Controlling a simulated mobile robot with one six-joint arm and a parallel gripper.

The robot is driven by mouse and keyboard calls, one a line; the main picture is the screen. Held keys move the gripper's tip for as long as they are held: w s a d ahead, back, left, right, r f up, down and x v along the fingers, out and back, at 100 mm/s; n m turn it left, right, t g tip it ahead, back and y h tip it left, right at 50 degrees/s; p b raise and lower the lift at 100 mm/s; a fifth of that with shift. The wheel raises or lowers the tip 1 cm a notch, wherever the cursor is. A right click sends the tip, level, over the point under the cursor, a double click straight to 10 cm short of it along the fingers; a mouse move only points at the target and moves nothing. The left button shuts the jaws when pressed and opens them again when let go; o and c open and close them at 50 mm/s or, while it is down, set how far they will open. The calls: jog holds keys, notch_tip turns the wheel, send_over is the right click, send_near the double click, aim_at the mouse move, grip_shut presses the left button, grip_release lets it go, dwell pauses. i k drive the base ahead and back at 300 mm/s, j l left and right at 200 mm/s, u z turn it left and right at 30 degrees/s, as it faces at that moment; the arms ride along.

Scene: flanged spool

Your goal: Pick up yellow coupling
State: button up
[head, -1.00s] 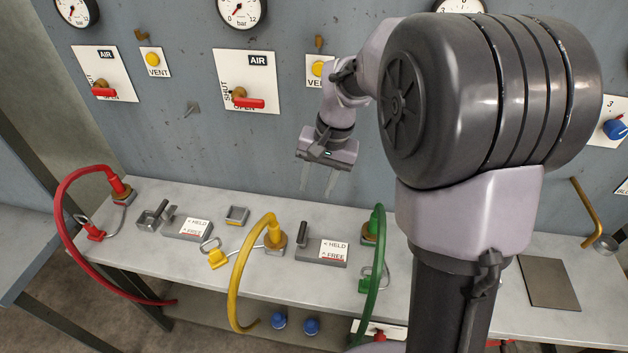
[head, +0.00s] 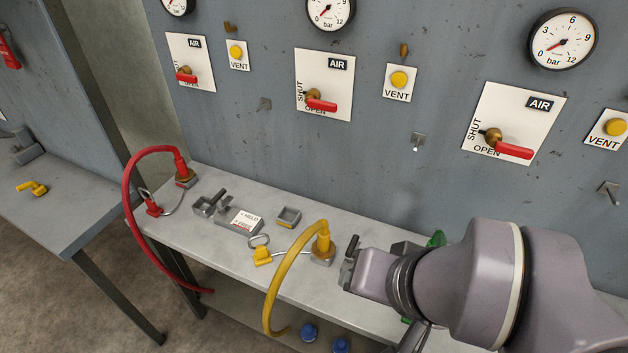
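A small yellow coupling-like piece (head: 33,187) lies loose on the separate bench at the far left. On the middle bench, a yellow hose end (head: 323,240) stands upright in a brass-coloured fitting, its yellow hose arching down past the front edge. A yellow tab (head: 262,256) with a wire loop lies just left of it. I cannot tell which of these yellow parts is the named coupling. My arm reaches in from the right, its near end just right of the yellow hose end.
A red hose (head: 128,205) arches at the bench's left end. Behind is a wall panel with gauges and red-handled valves. A floor gap separates the two benches.

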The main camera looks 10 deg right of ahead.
aim_at(324, 249)
jog(key=i+j+z, duration=0.25)
jog(key=j, duration=0.2)
jog(key=i+j+z, duration=0.1)
jog(key=j+z, duration=0.2)
jog(key=j, duration=0.2)
jog(key=i+j+z, duration=0.1)
jog(key=j+z, duration=0.15)
jog(key=j, duration=0.25)
jog(key=j+z, duration=0.25)
jog(key=j, duration=0.3)
jog(key=i, duration=0.1)
